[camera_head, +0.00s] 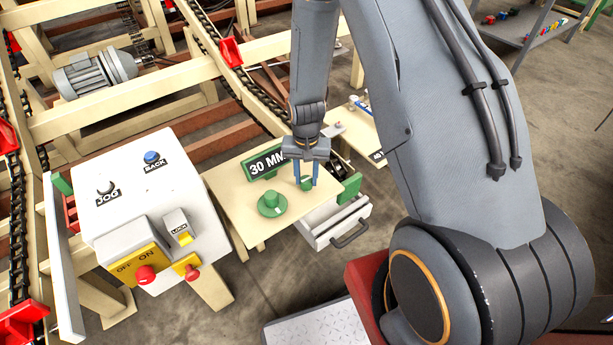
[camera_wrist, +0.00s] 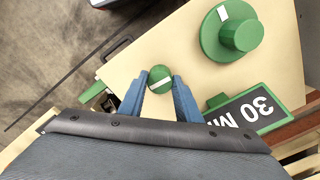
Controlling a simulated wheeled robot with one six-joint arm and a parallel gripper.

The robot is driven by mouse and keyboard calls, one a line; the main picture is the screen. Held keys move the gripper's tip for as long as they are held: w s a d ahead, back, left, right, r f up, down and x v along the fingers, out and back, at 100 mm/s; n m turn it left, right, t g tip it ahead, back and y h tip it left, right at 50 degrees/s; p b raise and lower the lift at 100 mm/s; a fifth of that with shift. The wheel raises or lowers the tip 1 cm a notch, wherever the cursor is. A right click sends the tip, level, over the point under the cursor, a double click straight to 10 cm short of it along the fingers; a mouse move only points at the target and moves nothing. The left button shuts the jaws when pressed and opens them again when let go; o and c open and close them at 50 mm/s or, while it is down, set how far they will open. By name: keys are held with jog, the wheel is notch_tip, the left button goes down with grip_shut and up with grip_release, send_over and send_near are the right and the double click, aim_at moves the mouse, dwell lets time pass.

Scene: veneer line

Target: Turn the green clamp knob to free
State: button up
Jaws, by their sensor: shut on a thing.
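A small round green knob (camera_wrist: 160,83) with a white line across its top stands on the cream table (camera_wrist: 150,42). The line is slightly tilted in the wrist view. My gripper (camera_wrist: 160,77) is shut on this knob from above, one blue finger on each side. In the head view my gripper (camera_head: 306,181) points down at the table's right part, and the knob is mostly hidden between the fingers. A wider green disc (camera_head: 272,204) with a raised round boss and a white mark stands apart on the table; it also shows in the wrist view (camera_wrist: 238,35).
A green-framed "30 MM" sign (camera_head: 266,163) stands close behind the gripper. A white drawer (camera_head: 337,226) is open below the table's right edge. A white control box (camera_head: 155,205) with JOG, BACK, OFF/ON and LOCK controls stands at the left. Cream conveyor frames fill the back.

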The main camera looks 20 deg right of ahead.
aim_at(306, 179)
jog(key=shift+n, duration=0.4)
jog(key=o, duration=1.1)
jog(key=shift+c, duration=0.2)
jog(key=shift+r, duration=0.1)
notch_tip(306, 179, up, 7)
jog(key=shift+f+b, duration=0.1)
jog(key=shift+b, duration=0.4)
jog(key=shift+r, duration=0.45)
